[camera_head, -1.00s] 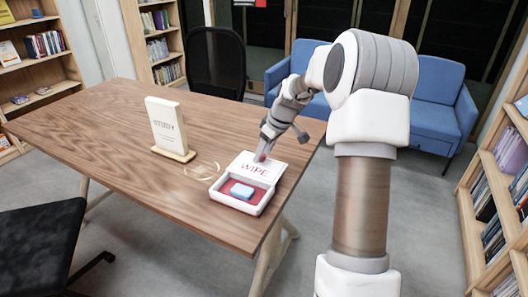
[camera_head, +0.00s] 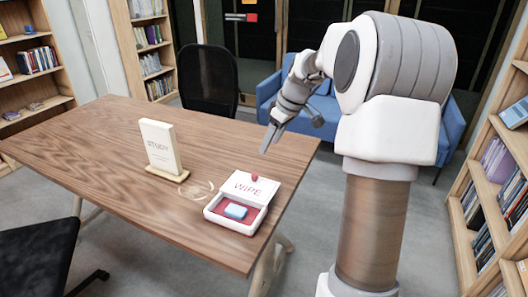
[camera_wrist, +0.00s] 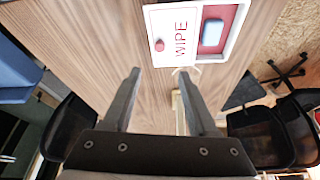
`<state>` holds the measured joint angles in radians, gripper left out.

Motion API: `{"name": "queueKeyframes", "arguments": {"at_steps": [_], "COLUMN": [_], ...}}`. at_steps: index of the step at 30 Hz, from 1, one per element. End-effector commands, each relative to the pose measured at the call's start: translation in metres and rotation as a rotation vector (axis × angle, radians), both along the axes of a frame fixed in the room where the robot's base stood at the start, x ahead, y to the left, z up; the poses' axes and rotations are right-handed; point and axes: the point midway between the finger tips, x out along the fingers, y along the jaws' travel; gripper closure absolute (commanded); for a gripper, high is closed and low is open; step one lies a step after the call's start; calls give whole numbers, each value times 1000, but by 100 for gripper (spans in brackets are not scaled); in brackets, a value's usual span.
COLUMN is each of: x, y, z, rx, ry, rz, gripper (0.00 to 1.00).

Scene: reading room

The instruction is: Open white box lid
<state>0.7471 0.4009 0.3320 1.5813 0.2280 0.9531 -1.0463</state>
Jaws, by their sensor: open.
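The white box (camera_head: 232,222) stands on the wooden table near its right edge. Its white lid (camera_head: 249,188), marked "WIPE" and bearing a red knob (camera_head: 254,177), sits toward the back and leaves the front part open. A light blue block (camera_head: 235,211) lies on the red inside. In the wrist view the lid (camera_wrist: 172,32), the red knob (camera_wrist: 159,45) and the blue block (camera_wrist: 212,33) show at the top. My gripper (camera_head: 269,139) is open and empty, above the table behind the box and apart from the lid. Its two fingers (camera_wrist: 160,72) point toward the box side.
A "STUDY" sign (camera_head: 160,145) stands on the table (camera_head: 100,150) left of the box. A faint ring-like mark (camera_head: 198,189) lies between them. Chairs, a blue sofa (camera_head: 268,90) and bookshelves surround the table. The table's left part is clear.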

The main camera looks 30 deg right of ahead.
Motion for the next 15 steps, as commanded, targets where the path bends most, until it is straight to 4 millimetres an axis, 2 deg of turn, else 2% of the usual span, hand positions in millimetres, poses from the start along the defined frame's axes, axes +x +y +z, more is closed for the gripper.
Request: {"name": "queueKeyframes", "arguments": {"at_steps": [1,6,15], "x": [-3,-10,-13], "y": [-2,-6,-6], "z": [12,28,33], "rx": [-2,0,0], "ry": [-2,-1,0], "rz": [-2,-3,-1], "gripper": [41,41,41]}}
